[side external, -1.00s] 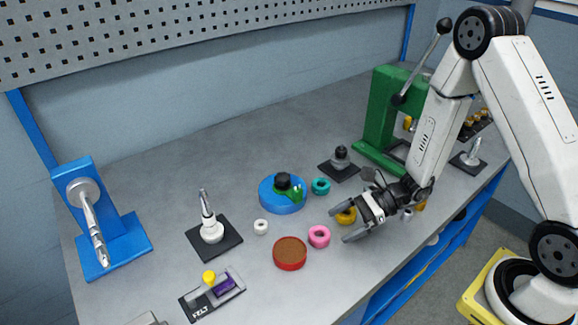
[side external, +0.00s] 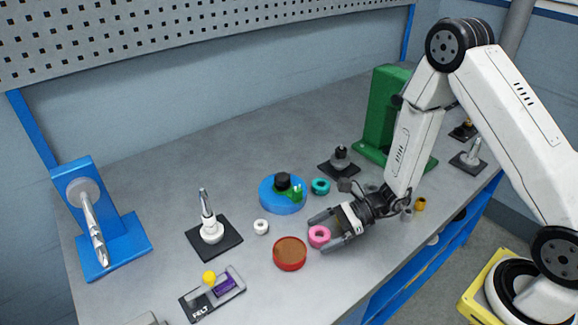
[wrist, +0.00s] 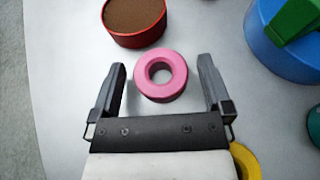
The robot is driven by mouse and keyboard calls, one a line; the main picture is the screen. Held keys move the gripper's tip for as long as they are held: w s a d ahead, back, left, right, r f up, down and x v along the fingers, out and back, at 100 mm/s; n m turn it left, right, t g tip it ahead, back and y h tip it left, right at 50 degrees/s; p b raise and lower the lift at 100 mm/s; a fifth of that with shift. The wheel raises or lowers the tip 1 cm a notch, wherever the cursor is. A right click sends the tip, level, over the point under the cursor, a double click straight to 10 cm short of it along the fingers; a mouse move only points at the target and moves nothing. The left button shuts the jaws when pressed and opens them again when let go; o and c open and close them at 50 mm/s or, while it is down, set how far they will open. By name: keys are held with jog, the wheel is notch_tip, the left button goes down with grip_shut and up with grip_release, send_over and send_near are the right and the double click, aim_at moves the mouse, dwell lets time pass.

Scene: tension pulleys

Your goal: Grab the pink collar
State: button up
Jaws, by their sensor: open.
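The pink collar (side external: 319,236) is a thick ring lying flat on the grey bench. In the wrist view the pink collar (wrist: 160,76) sits ahead of and partly between the two finger tips, its hole facing up. My gripper (side external: 320,234) is open and low over the bench, one finger on each side of the collar. In the wrist view my gripper (wrist: 161,68) shows a gap between each finger and the ring. Nothing is held.
A red round tin with a brown top (side external: 290,254) stands close to the left of the collar. A blue round base (side external: 282,196) with green and black parts and a teal ring (side external: 320,186) lie behind. A yellow ring (wrist: 245,160) lies beside my gripper.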

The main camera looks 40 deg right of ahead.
jog(key=c, duration=1.2)
jog(key=shift+o, duration=0.2)
jog(key=shift+r, duration=0.15)
notch_tip(320, 180, up, 10)
dwell(0.7)
